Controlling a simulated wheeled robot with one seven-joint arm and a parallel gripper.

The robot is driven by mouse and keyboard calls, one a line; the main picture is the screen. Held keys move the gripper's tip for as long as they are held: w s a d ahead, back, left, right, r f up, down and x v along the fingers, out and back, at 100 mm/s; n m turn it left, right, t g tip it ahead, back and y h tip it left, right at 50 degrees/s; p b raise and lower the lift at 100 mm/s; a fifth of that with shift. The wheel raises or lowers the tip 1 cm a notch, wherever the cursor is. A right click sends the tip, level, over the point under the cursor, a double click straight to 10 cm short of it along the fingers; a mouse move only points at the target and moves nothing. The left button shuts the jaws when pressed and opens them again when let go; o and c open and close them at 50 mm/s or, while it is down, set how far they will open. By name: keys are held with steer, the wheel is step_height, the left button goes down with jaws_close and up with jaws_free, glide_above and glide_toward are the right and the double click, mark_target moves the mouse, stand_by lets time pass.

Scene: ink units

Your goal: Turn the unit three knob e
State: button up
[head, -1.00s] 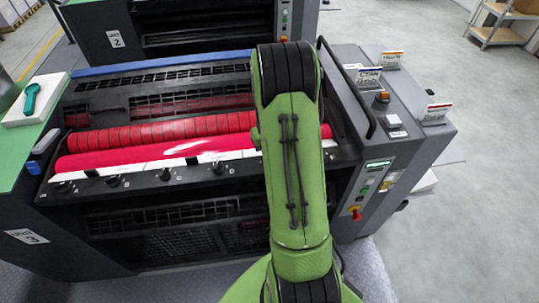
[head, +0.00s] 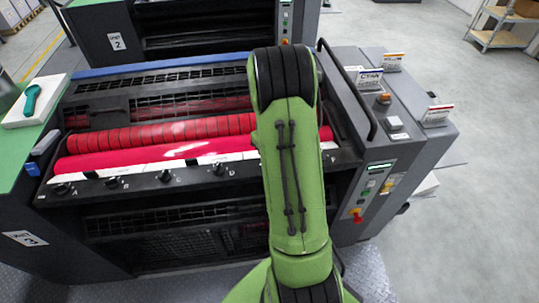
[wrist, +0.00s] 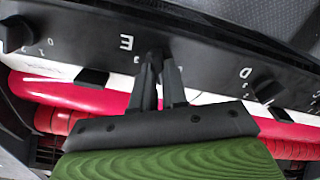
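In the wrist view, the knob labelled E (wrist: 152,55) is a small dark knob on the black panel strip, beside its white letter. The two dark fingers of my gripper (wrist: 160,70) reach it with a narrow gap between them. The fingertips overlap the knob in the picture; whether they press on it is unclear. Its pointer setting cannot be read. In the head view, unit three (head: 100,215) is the near press, and my green arm hides knob E and my gripper.
Knob D (wrist: 266,91) sits close on the right in the wrist view, another knob (wrist: 15,33) at upper left. Knobs A (head: 62,189), B (head: 112,183) and C (head: 165,176) line the panel. Red rollers (head: 160,135) lie behind. A handrail (head: 348,85) rises right of my arm.

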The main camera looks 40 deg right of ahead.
steer(key=o, duration=0.4)
step_height(320, 180, up, 16)
steer(key=p, duration=0.1)
steer(key=shift+a, duration=0.1)
stand_by(0.5)
steer(key=s+a+r+n+t, duration=0.1)
steer(key=s+a+r, duration=0.25)
steer(key=a, duration=0.35)
steer(key=s+a+r+t, duration=0.2)
steer(key=a+r, duration=0.2)
steer(key=a, duration=0.4)
steer(key=s+a+f+t, duration=0.1)
steer(key=s+a+t, duration=0.1)
steer(key=s+a, duration=0.6)
steer(key=shift+s+n+t, duration=0.3)
steer(key=shift+s+n, duration=0.1)
steer(key=shift+s, duration=0.85)
